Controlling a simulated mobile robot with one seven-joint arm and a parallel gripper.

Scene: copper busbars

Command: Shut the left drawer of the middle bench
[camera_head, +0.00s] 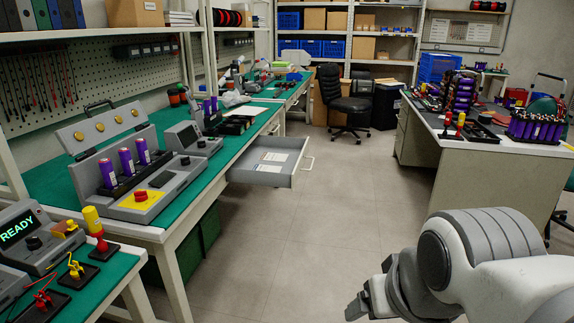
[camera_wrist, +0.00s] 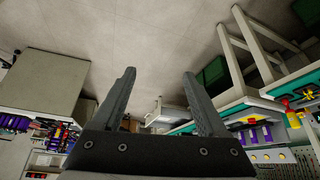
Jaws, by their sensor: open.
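A grey drawer (camera_head: 268,165) is pulled out from the green-topped bench (camera_head: 222,150) on the left side of the aisle. Papers or labels lie inside it, and its bar handle (camera_head: 309,162) faces the aisle. My gripper (camera_wrist: 158,75) is open, with nothing between its fingers. In the head view my arm is at the lower right, apart from the drawer and closer to the camera. In the tilted wrist view, a pale boxy shape, perhaps the drawer, shows small between the fingers; its details are unclear.
Open floor (camera_head: 320,220) lies between my arm and the drawer. A grey desk (camera_head: 455,165) with purple cells stands at the right. A black chair (camera_head: 343,105) is at the back of the aisle. A test fixture (camera_head: 135,195) stands on the near left bench.

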